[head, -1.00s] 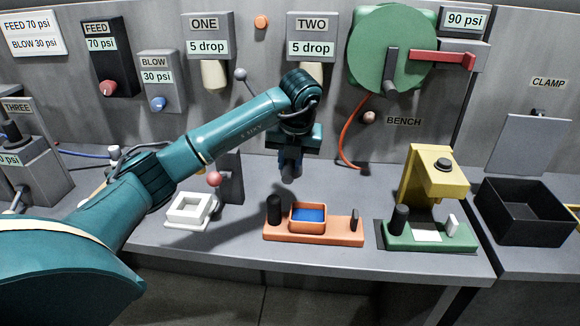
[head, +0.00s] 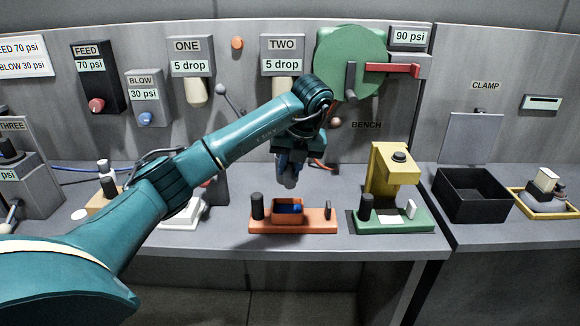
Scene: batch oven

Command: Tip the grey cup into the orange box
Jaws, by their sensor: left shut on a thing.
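The orange box (head: 276,212) sits on an orange base on the bench, with blue showing inside it. My left gripper (head: 289,172) points down just above and behind the box. It is shut on a small grey thing, which I take to be the grey cup (head: 290,182). The cup is mostly hidden by the fingers and is small in this view, so its tilt and contents cannot be told. My right gripper is not in view.
A black post (head: 257,206) stands left of the box. A yellow press (head: 384,172) on a green base (head: 415,221) and a black bin (head: 470,197) stand to the right. A white square holder (head: 183,212) is left, partly behind my arm.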

